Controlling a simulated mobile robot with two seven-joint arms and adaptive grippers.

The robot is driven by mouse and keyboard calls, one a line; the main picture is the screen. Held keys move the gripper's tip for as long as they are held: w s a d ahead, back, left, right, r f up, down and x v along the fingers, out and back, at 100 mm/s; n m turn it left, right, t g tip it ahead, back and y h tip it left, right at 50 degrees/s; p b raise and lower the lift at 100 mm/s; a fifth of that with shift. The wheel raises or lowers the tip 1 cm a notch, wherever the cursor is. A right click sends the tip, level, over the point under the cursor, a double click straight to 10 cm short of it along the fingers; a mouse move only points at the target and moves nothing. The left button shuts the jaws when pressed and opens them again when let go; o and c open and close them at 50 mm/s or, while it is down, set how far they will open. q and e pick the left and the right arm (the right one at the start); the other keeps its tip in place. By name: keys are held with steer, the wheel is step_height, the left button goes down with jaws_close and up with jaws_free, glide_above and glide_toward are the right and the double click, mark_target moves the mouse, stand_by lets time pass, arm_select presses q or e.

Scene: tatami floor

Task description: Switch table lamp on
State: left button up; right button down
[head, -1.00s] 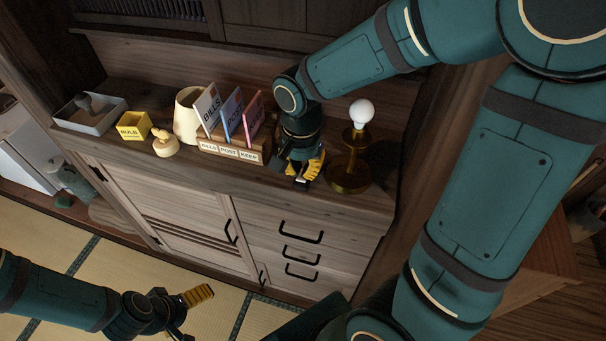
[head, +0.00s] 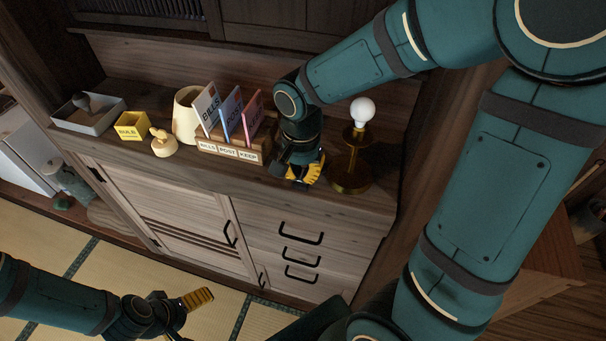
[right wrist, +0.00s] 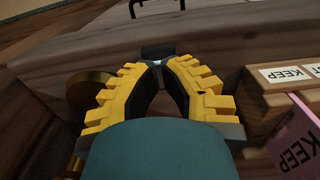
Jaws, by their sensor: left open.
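The table lamp (head: 351,160) stands upright on the cabinet top, with a brass stem, a round brass base and a bare white bulb (head: 362,110). I cannot tell any glow from the bulb. Part of the brass lamp (right wrist: 86,88) shows at the left in the right wrist view. My right gripper (head: 305,178) is just left of the lamp, low over the cabinet top. My left gripper (head: 192,316) is open and empty, low over the tatami.
A letter holder (head: 232,152) with upright cards stands close left of my right gripper. Further left are a cream shade-like object (head: 186,118), a wooden stamp-like piece (head: 163,146), a yellow box (head: 131,126) and a grey tray (head: 88,120). The cabinet's front edge is close.

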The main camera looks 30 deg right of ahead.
steer(key=shift+f+b, duration=0.4)
steer(key=shift+f, duration=0.05)
stand_by(0.4)
steer(key=shift+r+p, duration=2.85)
steer(key=shift+r, duration=0.7)
